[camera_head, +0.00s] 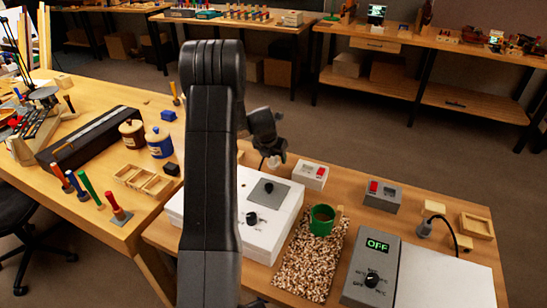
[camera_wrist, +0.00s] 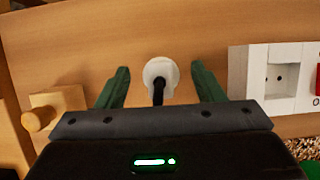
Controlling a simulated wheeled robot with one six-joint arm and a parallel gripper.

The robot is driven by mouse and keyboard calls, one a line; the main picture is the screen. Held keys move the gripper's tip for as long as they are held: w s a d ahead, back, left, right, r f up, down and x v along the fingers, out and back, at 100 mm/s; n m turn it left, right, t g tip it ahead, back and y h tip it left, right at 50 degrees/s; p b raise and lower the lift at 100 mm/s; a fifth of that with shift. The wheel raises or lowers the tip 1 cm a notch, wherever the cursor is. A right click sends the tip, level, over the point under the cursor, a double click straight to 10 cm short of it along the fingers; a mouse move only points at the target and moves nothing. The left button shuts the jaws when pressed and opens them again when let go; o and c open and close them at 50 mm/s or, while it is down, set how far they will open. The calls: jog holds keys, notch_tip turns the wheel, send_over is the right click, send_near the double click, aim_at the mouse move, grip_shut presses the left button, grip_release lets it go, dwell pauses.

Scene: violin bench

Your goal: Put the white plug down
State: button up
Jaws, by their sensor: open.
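The white plug (camera_wrist: 160,70) is on the wooden bench top, with its black cord running back toward my gripper (camera_wrist: 160,80). My gripper is open, with one green finger on each side of the plug and a visible gap on both sides. In the head view, the white plug (camera_head: 276,160) shows just below my gripper (camera_head: 270,148), beside the white socket box (camera_head: 310,176). The socket box with its red switch also shows at the right of the wrist view (camera_wrist: 282,75); its socket is empty. My arm hides part of the bench.
A white appliance (camera_head: 258,215) with a dark plate stands in front of the plug. A wooden block with a knob (camera_wrist: 55,108) is left in the wrist view.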

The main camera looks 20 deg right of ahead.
jog(key=v, duration=1.1)
jog(key=shift+r, duration=0.15)
jog(key=shift+s, duration=0.1)
jog(key=x, duration=1.2)
jog(key=shift+a, duration=0.1)
jog(key=shift+r, duration=1.4)
jog(key=shift+f, duration=0.1)
